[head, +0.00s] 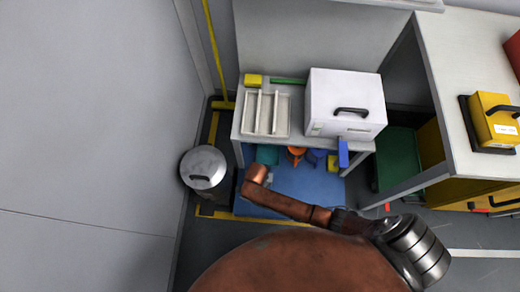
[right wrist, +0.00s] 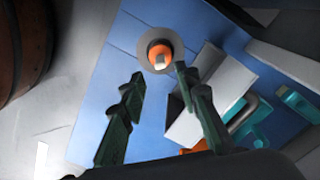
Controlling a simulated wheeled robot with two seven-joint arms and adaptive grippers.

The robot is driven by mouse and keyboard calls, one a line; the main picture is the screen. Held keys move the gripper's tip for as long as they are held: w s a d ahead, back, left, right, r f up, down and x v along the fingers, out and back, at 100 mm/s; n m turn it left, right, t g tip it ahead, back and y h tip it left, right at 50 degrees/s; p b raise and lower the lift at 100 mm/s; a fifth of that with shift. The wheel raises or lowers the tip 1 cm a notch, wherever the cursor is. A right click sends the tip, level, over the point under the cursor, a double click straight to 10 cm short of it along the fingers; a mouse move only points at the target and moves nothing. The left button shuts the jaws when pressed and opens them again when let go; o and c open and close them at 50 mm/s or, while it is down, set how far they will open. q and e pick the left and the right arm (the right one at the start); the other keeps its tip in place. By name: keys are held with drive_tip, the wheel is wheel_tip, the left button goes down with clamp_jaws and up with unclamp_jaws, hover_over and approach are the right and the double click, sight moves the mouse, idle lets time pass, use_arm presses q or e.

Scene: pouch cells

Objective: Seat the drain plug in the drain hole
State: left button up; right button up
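In the right wrist view, my right gripper (right wrist: 160,75) is open, its two dark fingers apart with nothing between them. Just beyond the fingertips is an orange, round piece with a pale centre (right wrist: 160,52), inside a grey disc or ring (right wrist: 147,60). It looks like the drain plug, but I cannot tell whether it is seated in a hole or standing on the blue surface (right wrist: 110,90). No separate drain hole is clear. In the head view, my right arm reaches left toward the blue mat (head: 310,187); its fingers are not clear there. My left gripper is not in view.
A bench (head: 240,128) carries a white box (head: 345,92) and a pale divided tray (head: 284,118). Orange (head: 296,152), teal (head: 267,154) and blue items sit below its edge. A metal-lidded bin (head: 203,165) stands left. In the wrist view, a grey handle (right wrist: 246,112) lies right of the fingers.

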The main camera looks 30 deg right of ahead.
drive_tip(key=shift+w+r, duration=0.1)
drive_tip(key=shift+r, duration=0.7)
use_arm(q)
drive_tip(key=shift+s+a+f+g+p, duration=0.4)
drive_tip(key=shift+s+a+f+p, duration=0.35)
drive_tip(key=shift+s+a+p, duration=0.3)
use_arm(e)
drive_tip(key=s+d+r+n, duration=0.3)
drive_tip(key=s+d+n, duration=0.1)
drive_tip(key=s, duration=0.7)
drive_tip(key=s+d+r+n, duration=0.4)
drive_tip(key=s+n, duration=0.3)
drive_tip(key=s, duration=0.4)
drive_tip(key=s+d+r+n, duration=0.4)
drive_tip(key=s+d+n, duration=0.1)
drive_tip(key=s, duration=0.6)
drive_tip(key=shift+d+y, duration=0.3)
drive_tip(key=shift+d, duration=0.35)
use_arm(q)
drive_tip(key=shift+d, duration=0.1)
